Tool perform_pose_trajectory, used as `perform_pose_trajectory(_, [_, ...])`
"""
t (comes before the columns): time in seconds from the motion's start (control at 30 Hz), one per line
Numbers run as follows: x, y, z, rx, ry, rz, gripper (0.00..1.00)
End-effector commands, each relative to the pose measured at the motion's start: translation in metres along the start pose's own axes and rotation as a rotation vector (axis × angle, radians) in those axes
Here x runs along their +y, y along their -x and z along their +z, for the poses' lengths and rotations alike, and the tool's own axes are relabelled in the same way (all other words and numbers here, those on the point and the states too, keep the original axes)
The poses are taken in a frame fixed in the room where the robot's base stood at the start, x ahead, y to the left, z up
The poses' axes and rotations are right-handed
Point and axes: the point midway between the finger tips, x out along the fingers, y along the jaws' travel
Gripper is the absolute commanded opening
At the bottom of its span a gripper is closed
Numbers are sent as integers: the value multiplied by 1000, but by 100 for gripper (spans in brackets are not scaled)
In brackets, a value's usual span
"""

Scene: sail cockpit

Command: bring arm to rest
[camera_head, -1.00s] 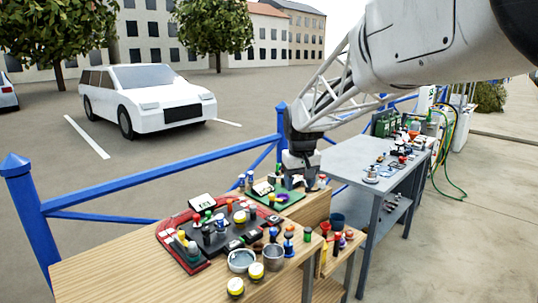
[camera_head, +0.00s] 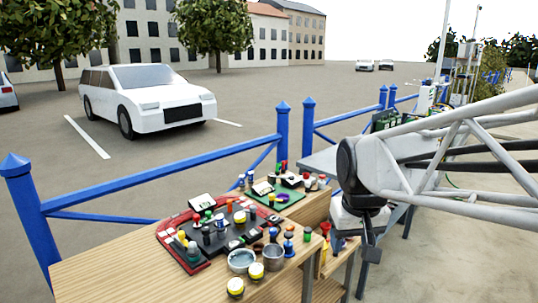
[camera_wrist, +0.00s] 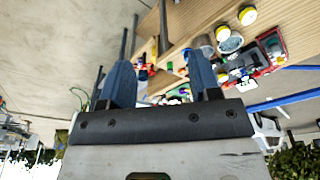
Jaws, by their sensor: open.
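My gripper (camera_wrist: 162,85) shows in the wrist view with its two dark blue fingers spread apart and nothing between them. In the head view my arm reaches in from the right, and its end is right of the wooden bench (camera_head: 110,268), apart from the things on it. The fingertips are hard to make out there. My arm hides much of the grey table behind it.
The bench holds a red and black tray (camera_head: 187,264) with several small parts, a green board (camera_head: 292,199), metal cups (camera_head: 241,261) and yellow-capped pieces (camera_head: 236,287). A blue railing (camera_head: 160,178) runs behind. Open pavement (camera_head: 440,265) lies to the right.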

Motion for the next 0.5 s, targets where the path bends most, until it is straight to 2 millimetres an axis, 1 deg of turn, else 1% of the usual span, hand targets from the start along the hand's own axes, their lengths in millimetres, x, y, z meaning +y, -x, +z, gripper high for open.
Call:
perform_pose_trajectory(0.03, [2,0,14,7,-10,1,57])
perform_pose_trajectory(0.3, [7,-10,86,26,-60,8,57])
perform_pose_trajectory(0.4, [8,-15,108,34,-77,10,57])
perform_pose_trajectory(0.5, [9,-19,126,40,-90,11,57])
